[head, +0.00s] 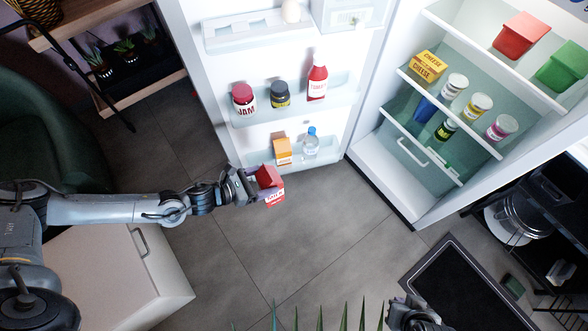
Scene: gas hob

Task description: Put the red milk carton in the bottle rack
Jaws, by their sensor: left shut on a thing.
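The red milk carton (270,184) has a red top and a white lower part with red lettering. My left gripper (256,186) is shut on it and holds it in front of the open fridge door, close to the door's lowest shelf, the bottle rack (334,158). An orange carton (283,151) and a clear bottle with a blue cap (311,142) stand in that rack. Whether the red carton touches the rack's left end cannot be told. My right gripper (408,312) shows only partly at the bottom edge, and its fingers are unclear.
The door shelf above holds jam (243,98), a dark jar (280,95) and a ketchup bottle (317,80). The fridge interior (404,110) at right holds several jars and boxes. A white cabinet (110,275) stands at lower left. Open floor (300,235) lies before the door.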

